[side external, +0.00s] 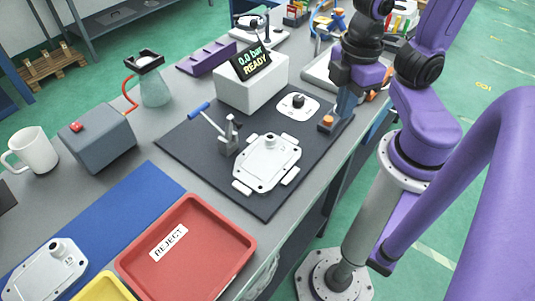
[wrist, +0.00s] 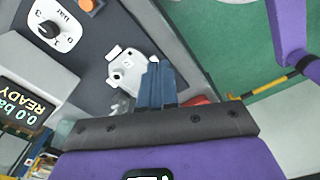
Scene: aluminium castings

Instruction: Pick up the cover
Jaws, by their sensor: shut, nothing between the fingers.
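One silvery-white cast cover (side external: 267,162) lies flat on pale pads on the dark mat, beside a toggle clamp with a blue handle (side external: 215,125). It also shows in the wrist view (wrist: 126,70), beyond my fingertips and partly hidden by them. A second, similar casting (side external: 45,272) lies on the blue mat at the lower left. My gripper (side external: 344,114) is above the right edge of the dark mat, near an orange button, apart from both castings. In the wrist view its blue fingers (wrist: 155,82) are together, with nothing between them.
The red REJECT tray (side external: 215,265) is in front, beside the blue mat (side external: 130,205). A grey box with a red button (side external: 97,138) and a mug stand left.

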